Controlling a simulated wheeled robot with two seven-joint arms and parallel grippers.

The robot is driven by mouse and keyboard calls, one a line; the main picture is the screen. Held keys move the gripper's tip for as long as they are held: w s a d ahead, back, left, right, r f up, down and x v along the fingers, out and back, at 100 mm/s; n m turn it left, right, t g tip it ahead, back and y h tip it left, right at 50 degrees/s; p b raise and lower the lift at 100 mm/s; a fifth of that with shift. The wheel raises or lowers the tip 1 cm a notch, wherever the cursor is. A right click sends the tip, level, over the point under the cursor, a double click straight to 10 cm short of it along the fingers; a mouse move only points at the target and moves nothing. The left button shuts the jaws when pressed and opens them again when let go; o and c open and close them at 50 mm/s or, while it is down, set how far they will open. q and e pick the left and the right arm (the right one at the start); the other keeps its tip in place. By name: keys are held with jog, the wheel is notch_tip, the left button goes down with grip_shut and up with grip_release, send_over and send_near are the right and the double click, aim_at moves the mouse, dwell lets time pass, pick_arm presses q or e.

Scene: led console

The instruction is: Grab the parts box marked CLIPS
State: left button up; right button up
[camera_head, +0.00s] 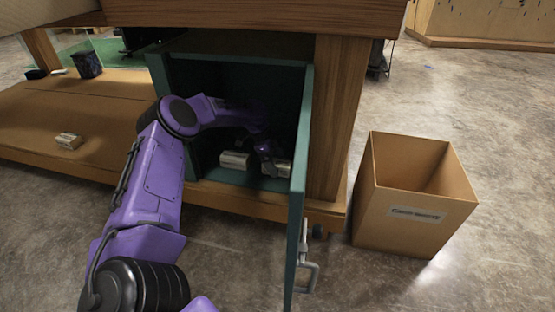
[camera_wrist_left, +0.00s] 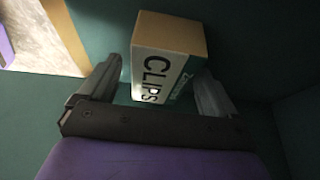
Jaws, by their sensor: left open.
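The parts box marked CLIPS (camera_wrist_left: 165,62) shows in the left wrist view, with a tan side and a white label face. It sits inside the green cabinet (camera_head: 228,45). My left gripper (camera_head: 268,154) reaches into the cabinet and is open. Its two fingers stand either side of the near end of the CLIPS box, with gaps still visible. In the head view a small box (camera_head: 276,168) lies right by the gripper and is partly covered by it; its lettering is too small to read there. My right gripper is in neither view.
Another small box (camera_head: 235,160) lies left of the gripper in the cabinet. The cabinet door (camera_head: 297,205) stands open on the right, its handle (camera_head: 308,264) outward. An open cardboard box (camera_head: 408,212) stands on the floor. A small box (camera_head: 69,141) lies on the wooden shelf (camera_head: 40,115).

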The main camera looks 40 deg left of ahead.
pick_arm(q)
jog(key=shift+f, duration=0.15)
jog(key=c, duration=1.1)
jog(key=shift+c, duration=0.2)
